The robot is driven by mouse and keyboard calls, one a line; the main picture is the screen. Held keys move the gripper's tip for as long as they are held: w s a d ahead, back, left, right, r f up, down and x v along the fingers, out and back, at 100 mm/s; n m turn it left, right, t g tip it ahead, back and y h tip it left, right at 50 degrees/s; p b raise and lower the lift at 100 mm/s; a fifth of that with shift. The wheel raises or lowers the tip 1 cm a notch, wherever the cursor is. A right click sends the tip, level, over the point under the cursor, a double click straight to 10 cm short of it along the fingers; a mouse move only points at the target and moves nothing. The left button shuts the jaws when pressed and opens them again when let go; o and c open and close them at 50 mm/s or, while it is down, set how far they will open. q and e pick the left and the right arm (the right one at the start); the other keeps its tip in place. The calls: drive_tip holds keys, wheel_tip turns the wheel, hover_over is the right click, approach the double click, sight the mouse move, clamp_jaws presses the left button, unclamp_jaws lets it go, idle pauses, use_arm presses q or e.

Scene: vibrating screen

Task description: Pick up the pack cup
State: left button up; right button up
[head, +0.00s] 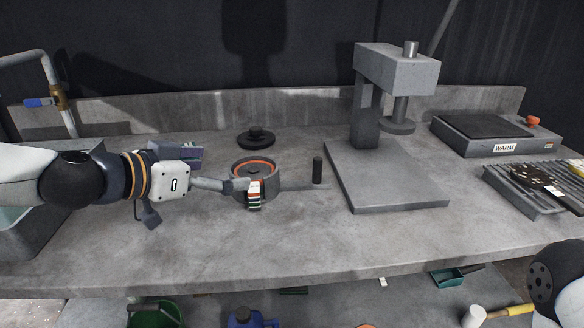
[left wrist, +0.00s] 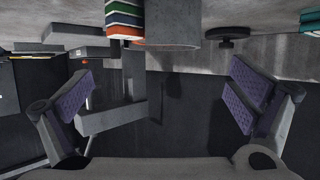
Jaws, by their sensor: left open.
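The pack cup appears to be the round grey vessel (head: 238,182) with an orange ring and a small knob inside. It stands upright on the grey bench; its grey side also shows at the top of the left wrist view (left wrist: 172,25). A small striped block (head: 254,198) is at its front and hides part of it. My left gripper (head: 217,170) is open and empty just left of the cup, with its fingers pointing toward it. In the left wrist view both purple pads (left wrist: 165,100) are wide apart. My right gripper is out of view.
A dark round lid (head: 256,138) lies behind the cup. A black upright cylinder (head: 317,170) stands to its right, then a grey press (head: 394,70) on a plate. A warming plate (head: 490,135) and a grill-like rack (head: 525,190) are far right. The front bench is clear.

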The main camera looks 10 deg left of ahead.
sight(258, 168)
use_arm(q)
drive_tip(key=w+f+b, duration=0.1)
drive_tip(key=w+d+f, duration=0.1)
drive_tip(key=shift+w+d+f+b, duration=0.1)
drive_tip(key=shift+f+b, duration=0.25)
drive_tip(key=x, duration=0.2)
drive_tip(key=b+x, duration=0.1)
drive_tip(key=x, duration=0.2)
drive_tip(key=b+x, duration=0.1)
drive_tip(key=x, duration=0.1)
drive_tip(key=shift+w+d+r, duration=0.15)
drive_tip(key=shift+w+r, duration=0.05)
drive_tip(key=shift+w, duration=0.25)
drive_tip(key=shift+w+r, duration=0.1)
drive_tip(key=shift+r, duration=0.1)
drive_tip(key=c, duration=1.3)
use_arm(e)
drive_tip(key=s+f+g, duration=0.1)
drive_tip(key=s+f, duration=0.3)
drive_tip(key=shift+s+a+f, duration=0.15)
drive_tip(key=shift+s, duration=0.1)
